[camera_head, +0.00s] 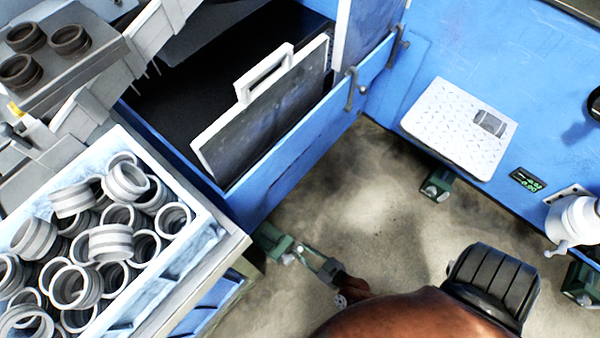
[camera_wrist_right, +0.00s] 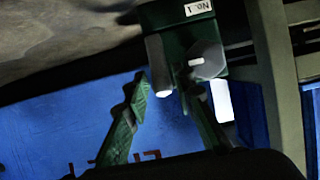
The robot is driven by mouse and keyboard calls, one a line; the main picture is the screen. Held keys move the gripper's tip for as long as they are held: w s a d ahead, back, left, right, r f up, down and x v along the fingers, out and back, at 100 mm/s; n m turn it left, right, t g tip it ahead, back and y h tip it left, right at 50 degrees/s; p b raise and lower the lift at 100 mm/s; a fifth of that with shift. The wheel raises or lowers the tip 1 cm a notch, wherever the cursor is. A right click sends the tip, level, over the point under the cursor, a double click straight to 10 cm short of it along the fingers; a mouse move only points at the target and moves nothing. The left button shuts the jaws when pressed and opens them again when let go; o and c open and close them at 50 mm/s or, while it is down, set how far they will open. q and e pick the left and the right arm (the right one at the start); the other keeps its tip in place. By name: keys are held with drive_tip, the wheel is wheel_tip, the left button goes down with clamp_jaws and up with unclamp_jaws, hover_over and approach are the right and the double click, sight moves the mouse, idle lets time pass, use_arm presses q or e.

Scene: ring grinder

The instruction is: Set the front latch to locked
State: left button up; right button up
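In the head view, my right gripper (camera_head: 300,254) reaches to a green block (camera_head: 270,242) at the blue cabinet's lower corner. My left gripper is not in view.
A bin (camera_head: 195,222) of grey rings stands at the left. A blue cabinet wall (camera_head: 300,165) with a handled panel (camera_head: 265,110) rises behind the gripper. Other green blocks (camera_head: 437,186) sit low at the right. The concrete floor (camera_head: 350,205) between is clear.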

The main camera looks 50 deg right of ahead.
drive_tip(key=shift+w, duration=0.2)
clamp_jaws()
idle(0.5)
